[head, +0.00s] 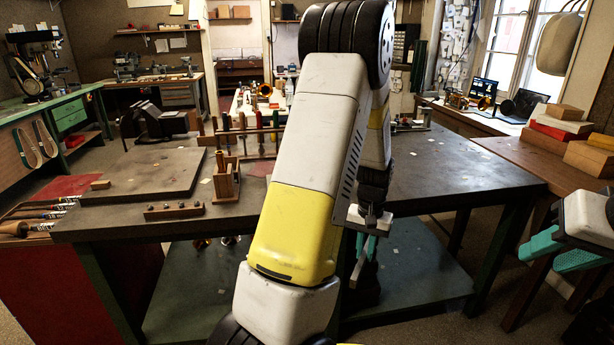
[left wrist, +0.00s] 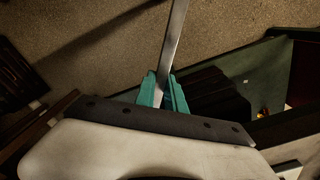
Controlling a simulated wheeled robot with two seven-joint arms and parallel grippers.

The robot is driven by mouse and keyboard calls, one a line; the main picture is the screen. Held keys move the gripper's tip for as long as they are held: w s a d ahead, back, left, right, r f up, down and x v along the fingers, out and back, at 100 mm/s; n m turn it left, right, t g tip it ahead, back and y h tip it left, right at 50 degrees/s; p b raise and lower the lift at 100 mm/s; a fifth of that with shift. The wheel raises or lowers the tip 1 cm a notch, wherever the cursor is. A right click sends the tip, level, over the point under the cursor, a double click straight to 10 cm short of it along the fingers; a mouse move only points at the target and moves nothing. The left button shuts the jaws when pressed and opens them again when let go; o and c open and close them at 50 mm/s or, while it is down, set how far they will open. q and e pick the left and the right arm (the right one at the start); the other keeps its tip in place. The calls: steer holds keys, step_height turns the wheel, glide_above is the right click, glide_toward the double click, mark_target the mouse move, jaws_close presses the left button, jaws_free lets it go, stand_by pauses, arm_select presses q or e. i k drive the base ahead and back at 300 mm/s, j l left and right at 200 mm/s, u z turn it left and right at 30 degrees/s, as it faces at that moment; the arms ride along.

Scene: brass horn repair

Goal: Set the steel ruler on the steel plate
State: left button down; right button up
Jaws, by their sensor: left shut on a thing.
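My left gripper (head: 362,262) hangs at the front edge of the workbench in the head view, partly behind my own arm. In the left wrist view its teal fingers (left wrist: 163,90) are shut on the steel ruler (left wrist: 176,38), a long narrow grey strip that runs away past the fingertips over the floor. My right gripper (head: 558,252) is open and empty at the right edge.
The dark workbench (head: 440,165) has clear room on its right half. A wooden tool rack (head: 226,180) and a small wooden block with knobs (head: 174,210) stand near the plate. A lower shelf (head: 205,285) lies under the bench. Boxes (head: 592,155) sit on a side table at right.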

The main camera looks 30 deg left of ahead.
mark_target(141, 183)
steer(key=j+u, duration=0.1)
steer(key=u, duration=0.3)
steer(key=k+j+u, duration=0.1)
steer(key=u, duration=0.35)
steer(key=j+u, duration=0.2)
steer(key=u, duration=0.2)
